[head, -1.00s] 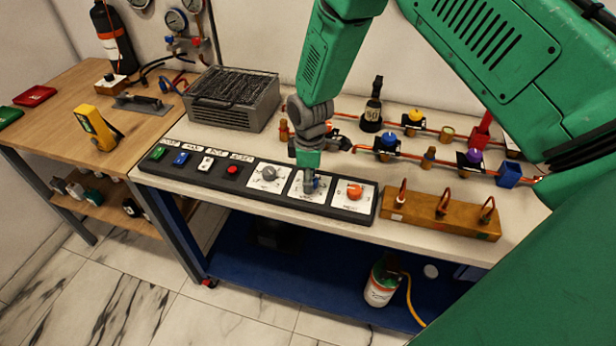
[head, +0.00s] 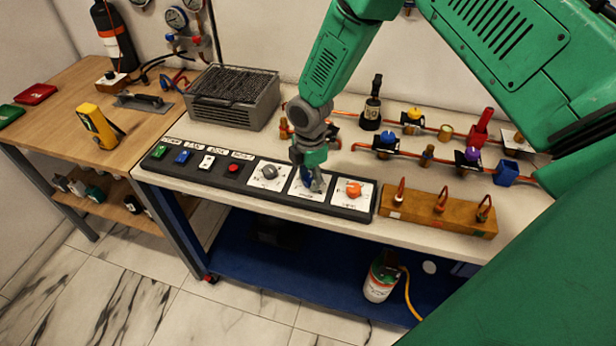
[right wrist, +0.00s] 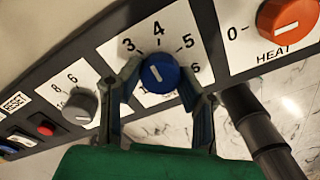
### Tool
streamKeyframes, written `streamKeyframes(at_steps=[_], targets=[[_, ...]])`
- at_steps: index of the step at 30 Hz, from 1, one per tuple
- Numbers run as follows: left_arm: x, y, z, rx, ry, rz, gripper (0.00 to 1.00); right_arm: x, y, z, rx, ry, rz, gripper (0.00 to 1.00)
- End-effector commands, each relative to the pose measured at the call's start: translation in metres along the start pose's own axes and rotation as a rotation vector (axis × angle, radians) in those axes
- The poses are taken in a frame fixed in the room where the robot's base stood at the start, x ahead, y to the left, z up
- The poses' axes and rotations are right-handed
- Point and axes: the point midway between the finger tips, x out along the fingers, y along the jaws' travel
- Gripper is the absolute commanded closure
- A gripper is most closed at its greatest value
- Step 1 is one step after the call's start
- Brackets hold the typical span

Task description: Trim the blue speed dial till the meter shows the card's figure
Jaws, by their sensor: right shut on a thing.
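The blue speed dial (right wrist: 160,73) sits on a white plate with the figures 3, 4, 5 and 6 around it in the right wrist view. My right gripper (right wrist: 159,80) is shut on this dial, one finger on each side. A white pointer line shows on the dial's face. In the head view my right gripper (head: 311,183) comes down on the panel's middle dial plate and mostly hides the dial. A yellow hand-held meter (head: 98,125) stands on the wooden table at left; its reading is too small to tell. I cannot make out the card. My left gripper is not in view.
The black panel (head: 240,187) also carries a grey dial (head: 269,172), an orange heat dial (head: 354,189) and several coloured buttons. A wooden block (head: 437,212) with cable loops stands just right. Pipes with valves (head: 412,120) and a grey grille box (head: 233,97) lie behind.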

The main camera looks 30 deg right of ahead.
Motion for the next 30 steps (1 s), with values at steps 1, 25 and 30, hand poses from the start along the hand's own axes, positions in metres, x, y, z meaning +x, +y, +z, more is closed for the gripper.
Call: streamKeyframes(at_steps=[1,25,30], targets=[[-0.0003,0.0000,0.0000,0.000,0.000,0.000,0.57,0.0003,-0.0003,0.0024,-0.007,-0.003,-0.001,0.98],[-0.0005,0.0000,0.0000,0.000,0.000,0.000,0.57,-0.0006,0.0009,0.0012,-0.023,-0.002,0.002,0.49],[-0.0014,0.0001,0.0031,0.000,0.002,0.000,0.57,-0.0060,0.0013,0.0009,-0.023,-0.001,0.003,0.49]])
